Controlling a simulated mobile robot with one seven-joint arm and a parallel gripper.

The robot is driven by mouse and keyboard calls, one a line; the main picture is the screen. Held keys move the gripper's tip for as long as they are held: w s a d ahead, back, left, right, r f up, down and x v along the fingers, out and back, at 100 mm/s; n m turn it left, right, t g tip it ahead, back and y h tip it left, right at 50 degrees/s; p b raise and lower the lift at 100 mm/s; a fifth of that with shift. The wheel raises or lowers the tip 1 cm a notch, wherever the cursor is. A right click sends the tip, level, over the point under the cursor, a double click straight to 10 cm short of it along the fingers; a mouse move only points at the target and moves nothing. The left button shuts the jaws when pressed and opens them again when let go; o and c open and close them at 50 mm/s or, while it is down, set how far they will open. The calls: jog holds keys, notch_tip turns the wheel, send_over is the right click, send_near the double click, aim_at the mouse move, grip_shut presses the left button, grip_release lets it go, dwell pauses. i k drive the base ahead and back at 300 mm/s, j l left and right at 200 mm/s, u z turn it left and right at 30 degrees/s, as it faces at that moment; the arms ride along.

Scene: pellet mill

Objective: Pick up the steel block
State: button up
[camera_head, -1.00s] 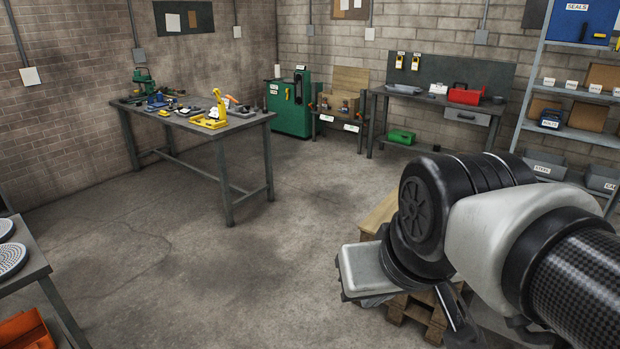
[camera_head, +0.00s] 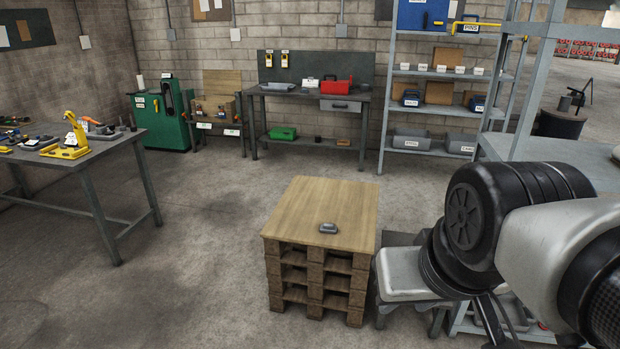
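A small grey metal block (camera_head: 328,228), which looks like the steel block, lies on the wooden board on top of a pallet stack (camera_head: 290,208) in the middle of the head view. Nothing touches it from above. My arm reaches in from the right, to the right of the stack. The dark parts at its lower end look like my gripper (camera_head: 493,318), low in the picture and well to the right of the block. My arm partly hides it, and its opening is not clear.
A workbench (camera_head: 100,160) with a yellow tool stands at left. A back bench (camera_head: 300,97) holds a red toolbox (camera_head: 337,89). A shelf unit (camera_head: 440,104) stands at back right, and a grey rack (camera_head: 525,147) is behind my arm. The floor left of and behind the stack is open.

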aim_at(327, 227)
jog(key=i+l, duration=0.1)
jog(key=i, duration=0.4)
jog(key=i+l+u, duration=0.1)
jog(key=i, duration=0.35)
jog(key=i+l, duration=0.1)
jog(key=i, duration=0.4)
jog(key=i+l+u, duration=0.1)
jog(key=i, duration=0.35)
jog(key=i+l, duration=0.2)
jog(key=i, duration=0.25)
